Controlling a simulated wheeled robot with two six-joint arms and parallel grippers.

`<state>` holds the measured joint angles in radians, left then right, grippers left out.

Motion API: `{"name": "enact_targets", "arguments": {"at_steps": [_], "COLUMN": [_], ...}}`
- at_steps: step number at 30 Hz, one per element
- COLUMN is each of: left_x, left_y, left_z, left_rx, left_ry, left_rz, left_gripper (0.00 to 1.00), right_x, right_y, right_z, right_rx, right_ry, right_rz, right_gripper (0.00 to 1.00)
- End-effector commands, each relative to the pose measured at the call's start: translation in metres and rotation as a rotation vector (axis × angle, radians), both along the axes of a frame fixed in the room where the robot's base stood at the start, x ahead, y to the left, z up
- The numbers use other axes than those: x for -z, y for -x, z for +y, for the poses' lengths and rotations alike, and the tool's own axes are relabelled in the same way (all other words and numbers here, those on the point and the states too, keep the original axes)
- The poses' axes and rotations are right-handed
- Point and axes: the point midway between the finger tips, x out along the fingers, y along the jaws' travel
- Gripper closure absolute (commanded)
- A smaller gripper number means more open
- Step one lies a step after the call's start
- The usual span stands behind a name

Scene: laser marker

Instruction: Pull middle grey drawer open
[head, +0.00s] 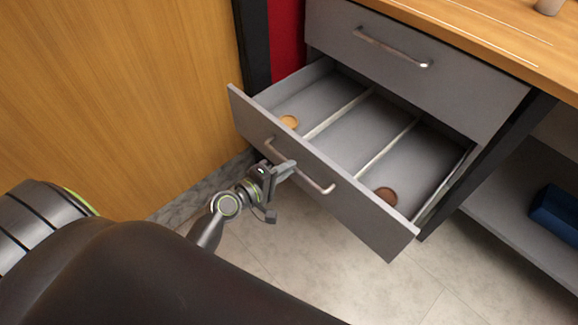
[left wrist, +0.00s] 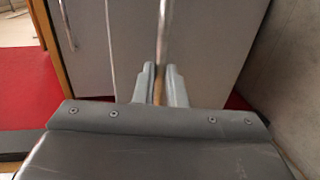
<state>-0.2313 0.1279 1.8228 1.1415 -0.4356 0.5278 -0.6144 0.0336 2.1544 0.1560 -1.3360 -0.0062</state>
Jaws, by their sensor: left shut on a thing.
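The middle grey drawer (head: 355,215) is pulled well out of the cabinet in the head view. Two thin dividers split its inside into three compartments. A small orange-brown round piece (head: 289,121) lies in the left compartment and a darker brown one (head: 385,196) in the right. My left gripper (head: 284,170) is shut on the drawer's metal bar handle (head: 314,184). In the left wrist view the fingers (left wrist: 160,75) close around the handle bar (left wrist: 164,35), in front of a grey panel. My right gripper does not show.
A shut grey drawer (head: 430,75) with a bar handle is above, under a wooden countertop (head: 500,30). A wooden panel (head: 110,90) stands at the left. A dark blue box (head: 555,212) sits on a low shelf at right. The tiled floor (head: 330,270) before the drawer looks clear.

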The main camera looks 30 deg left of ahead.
Motion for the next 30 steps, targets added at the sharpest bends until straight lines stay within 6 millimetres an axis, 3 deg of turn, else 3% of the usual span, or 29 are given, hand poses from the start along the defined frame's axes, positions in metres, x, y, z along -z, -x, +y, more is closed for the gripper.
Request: {"name": "enact_targets", "arguments": {"at_steps": [7, 8, 12, 25, 30], "left_x": [0.001, 0.001, 0.000, 0.000, -0.002], "left_y": [0.000, 0.000, 0.000, 0.001, 0.016], "left_z": [0.000, 0.000, 0.000, 0.000, 0.006], "left_rx": [0.000, 0.000, 0.000, 0.000, -0.001], "left_ry": [0.000, 0.000, 0.000, 0.000, -0.001], "left_rz": [0.001, 0.001, 0.001, 0.000, 0.002], "left_gripper": [1.00, 0.85, 0.67, 0.67, 0.67], "right_x": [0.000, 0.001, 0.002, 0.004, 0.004], "right_y": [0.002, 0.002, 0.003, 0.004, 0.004], "right_z": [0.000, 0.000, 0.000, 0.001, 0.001], "right_rx": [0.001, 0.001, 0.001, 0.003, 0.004], "right_ry": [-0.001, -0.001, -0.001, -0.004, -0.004], "right_rz": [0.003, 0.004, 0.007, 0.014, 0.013], "right_gripper": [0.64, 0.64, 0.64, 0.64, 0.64]}}
